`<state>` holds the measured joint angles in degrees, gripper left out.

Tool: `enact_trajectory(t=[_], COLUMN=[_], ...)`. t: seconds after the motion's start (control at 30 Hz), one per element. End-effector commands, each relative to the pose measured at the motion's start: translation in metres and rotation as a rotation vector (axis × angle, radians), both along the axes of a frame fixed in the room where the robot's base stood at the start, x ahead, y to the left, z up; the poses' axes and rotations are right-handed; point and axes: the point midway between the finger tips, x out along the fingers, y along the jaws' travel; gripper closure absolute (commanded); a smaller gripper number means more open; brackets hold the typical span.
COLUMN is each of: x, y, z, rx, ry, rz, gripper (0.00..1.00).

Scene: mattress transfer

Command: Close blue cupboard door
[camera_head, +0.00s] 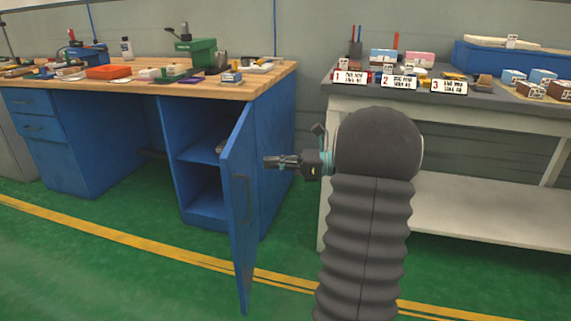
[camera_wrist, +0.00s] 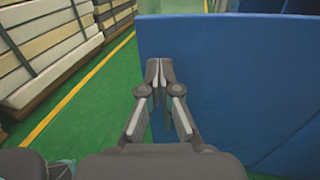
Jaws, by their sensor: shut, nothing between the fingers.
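The blue cupboard door (camera_head: 240,200) stands wide open in the head view, swung out toward me from the cupboard (camera_head: 200,200) under the wooden workbench. Its dark handle shows on the face turned to the left. My gripper (camera_head: 268,161) is shut and empty, just to the right of the door near its upper part. In the wrist view the door (camera_wrist: 230,90) fills the right side as a flat blue panel. My gripper (camera_wrist: 160,66) shows its fingertips together in front of the panel's left part. I cannot tell whether they touch it.
The wooden benchtop (camera_head: 250,84) holds tools and boxes above the cupboard. A grey table (camera_head: 400,97) with signs and small boxes stands to the right. Green floor with a yellow line (camera_head: 130,240) is clear in front. Stacked mattresses (camera_wrist: 50,40) show in the wrist view.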

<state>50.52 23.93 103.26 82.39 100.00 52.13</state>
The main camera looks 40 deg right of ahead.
Motion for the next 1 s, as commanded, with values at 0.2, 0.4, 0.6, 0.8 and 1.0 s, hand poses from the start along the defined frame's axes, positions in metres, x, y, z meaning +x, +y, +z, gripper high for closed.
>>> enact_trajectory(t=[0.2, 0.4, 0.6, 0.8, 1.0], x=[0.025, 0.041, 0.049, 0.049, 0.049], y=[0.034, 0.054, 0.063, 0.064, 0.064], z=[-0.001, 0.0, 0.0, 0.0, 0.0], rx=[-0.001, -0.001, -0.001, -0.001, -0.001], ry=[0.001, 0.001, 0.001, 0.001, 0.001], rz=[0.004, 0.003, 0.0, 0.0, -0.003], gripper=[1.0, 1.0, 1.0, 1.0, 1.0])
